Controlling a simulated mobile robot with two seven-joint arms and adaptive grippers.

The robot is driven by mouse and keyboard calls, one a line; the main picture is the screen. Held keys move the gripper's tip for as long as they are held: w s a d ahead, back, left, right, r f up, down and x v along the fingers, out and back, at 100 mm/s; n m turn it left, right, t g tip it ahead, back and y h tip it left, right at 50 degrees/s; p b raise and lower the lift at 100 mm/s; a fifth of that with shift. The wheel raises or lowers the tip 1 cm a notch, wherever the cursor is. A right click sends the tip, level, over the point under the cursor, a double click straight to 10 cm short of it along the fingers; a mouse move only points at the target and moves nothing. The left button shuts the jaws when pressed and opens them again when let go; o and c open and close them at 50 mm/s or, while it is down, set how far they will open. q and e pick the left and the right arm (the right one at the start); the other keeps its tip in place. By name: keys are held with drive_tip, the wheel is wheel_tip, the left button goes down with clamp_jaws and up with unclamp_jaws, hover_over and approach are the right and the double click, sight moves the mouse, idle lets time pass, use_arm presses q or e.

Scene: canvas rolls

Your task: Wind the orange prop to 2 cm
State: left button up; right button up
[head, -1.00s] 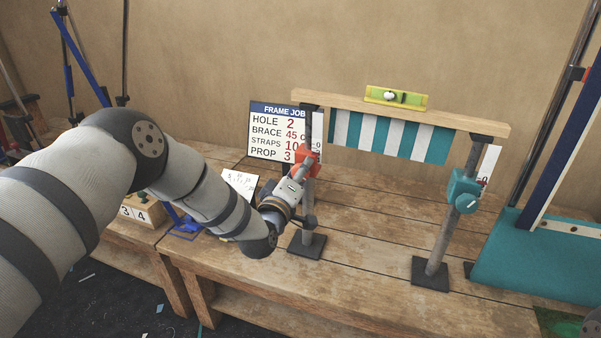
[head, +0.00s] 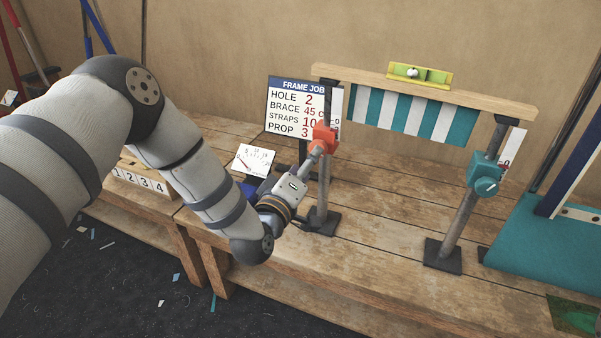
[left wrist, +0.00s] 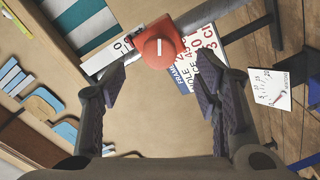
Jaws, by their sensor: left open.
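The orange prop is the left post, with an orange housing (head: 324,139) and a crank knob; a white scale strip (head: 336,104) stands behind it, its marks too small to read. In the left wrist view the round orange knob (left wrist: 160,48) faces me, its white line near upright. My left gripper (head: 313,157) is just in front of and below the knob. In the wrist view its fingers (left wrist: 162,84) are spread, with the knob beyond the tips and nothing between them. My right gripper is out of view.
A wooden beam (head: 460,97) rests on the orange post and the teal prop (head: 484,178), carrying a yellow level (head: 420,75) and a striped awning (head: 413,113). A small dial card (head: 255,160) stands left of my gripper. Teal canvas (head: 545,240) lies at right.

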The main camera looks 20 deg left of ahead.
use_arm(q)
drive_tip(key=s, duration=0.4)
drive_tip(key=shift+s, duration=0.35)
drive_tip(key=s+d+f+m+g+h+p, duration=0.1)
drive_tip(key=s+f+m+g, duration=0.3)
drive_tip(key=s+f, duration=0.55)
drive_tip(key=s+d+f+m+g+p, duration=0.2)
drive_tip(key=s+f+g, duration=0.4)
drive_tip(key=s+f, duration=0.3)
drive_tip(key=s+a+m+g, duration=0.1)
drive_tip(key=s+a+g, duration=0.1)
drive_tip(key=s, duration=0.8)
drive_tip(key=s+a+m+g+y+p, duration=0.1)
drive_tip(key=s+g, duration=0.4)
drive_tip(key=s, duration=0.5)
drive_tip(key=s+a+m+g, duration=0.2)
drive_tip(key=s+m+g, duration=0.1)
drive_tip(key=s, duration=0.8)
drive_tip(key=shift+a+g+y+p, duration=0.3)
drive_tip(key=shift+a+p, duration=0.05)
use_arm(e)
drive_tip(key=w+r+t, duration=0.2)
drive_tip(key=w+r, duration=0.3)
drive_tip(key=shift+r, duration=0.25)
